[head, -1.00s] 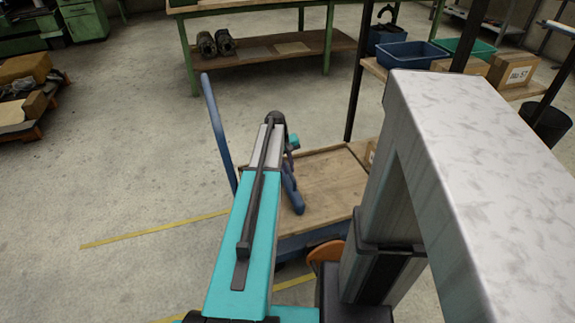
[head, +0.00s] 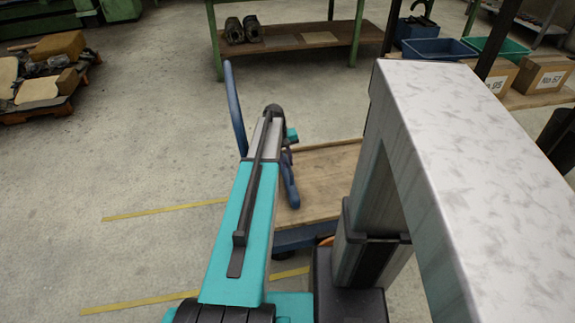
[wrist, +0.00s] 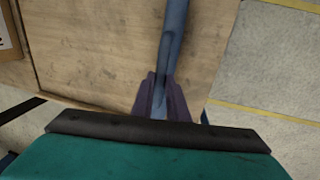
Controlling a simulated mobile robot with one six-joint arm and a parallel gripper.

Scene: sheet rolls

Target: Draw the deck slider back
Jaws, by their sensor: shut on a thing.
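The deck slider appears to be a low blue trolley with a worn wooden deck (head: 325,172) and a tall blue push handle (head: 234,105), ahead of my arm in the head view. In the wrist view the plywood deck (wrist: 95,60) fills the left and middle. A blue handle bar (wrist: 173,35) runs down into the dark purple fingers of my gripper (wrist: 162,97), which are shut on it. In the head view my own arm hides the fingers and part of the handle.
A green workbench (head: 300,38) stands behind. A rack with blue and green bins (head: 440,49) and boxes (head: 543,76) is at the right. A loaded pallet (head: 45,82) is at the left. Yellow floor lines (head: 165,210) cross clear concrete left of the trolley.

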